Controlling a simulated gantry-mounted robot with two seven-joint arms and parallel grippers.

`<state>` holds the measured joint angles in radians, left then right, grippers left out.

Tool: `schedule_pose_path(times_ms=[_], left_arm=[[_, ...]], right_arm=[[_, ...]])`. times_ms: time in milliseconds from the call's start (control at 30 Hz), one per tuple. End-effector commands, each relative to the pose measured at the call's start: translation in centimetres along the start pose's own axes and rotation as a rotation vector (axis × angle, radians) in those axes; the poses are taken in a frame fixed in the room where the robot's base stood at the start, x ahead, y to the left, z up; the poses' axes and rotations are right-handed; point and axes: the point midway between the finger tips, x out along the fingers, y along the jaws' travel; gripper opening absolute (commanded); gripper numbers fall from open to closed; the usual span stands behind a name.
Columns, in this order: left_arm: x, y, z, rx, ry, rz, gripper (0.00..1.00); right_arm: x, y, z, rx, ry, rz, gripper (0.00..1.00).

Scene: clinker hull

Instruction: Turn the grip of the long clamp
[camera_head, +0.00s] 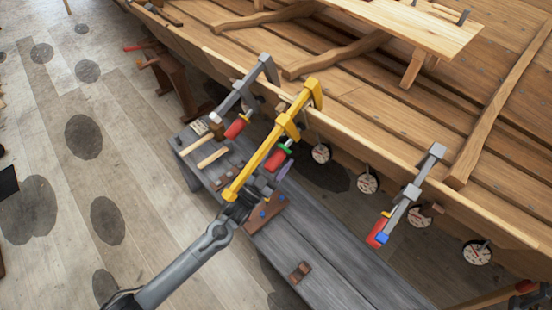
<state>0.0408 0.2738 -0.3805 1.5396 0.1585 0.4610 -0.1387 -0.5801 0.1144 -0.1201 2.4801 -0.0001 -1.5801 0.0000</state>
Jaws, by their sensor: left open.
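The long clamp (266,155) is yellow and hooks over the hull's upper plank edge, its bar slanting down to the left. A red and green grip (278,156) shows beside its bar, on the right. My left gripper (268,182) is open just below that grip, near the bar's lower end. It looks apart from the grip, though whether it touches the bar is unclear. The gripper's wrist partly covers the bench behind it. My right gripper is not in view.
A grey clamp with a red grip (234,128) is on the left, another grey clamp (412,192) on the right. Round dials (368,183) hang along the hull (350,105). The grey bench (320,258) below holds mallets and blocks. Open floor (60,150) lies left.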

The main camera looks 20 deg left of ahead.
Motion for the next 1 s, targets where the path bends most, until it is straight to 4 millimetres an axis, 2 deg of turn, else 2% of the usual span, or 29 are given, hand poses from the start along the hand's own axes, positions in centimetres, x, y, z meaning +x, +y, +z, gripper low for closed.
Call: schedule_pose_path(times_ms=[267, 700, 1000], left_arm=[[-1.1, 0.0, 0.1, 0.0, -0.003, 0.001, 0.65], [-8.1, 0.0, 0.0, 0.0, -0.003, 0.001, 0.65], [-10.6, 0.0, 0.0, 0.0, 0.0, 0.0, 0.65]], right_arm=[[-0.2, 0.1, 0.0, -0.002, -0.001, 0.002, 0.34], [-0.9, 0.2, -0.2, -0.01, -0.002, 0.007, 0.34], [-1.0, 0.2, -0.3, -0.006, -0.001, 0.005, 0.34]])
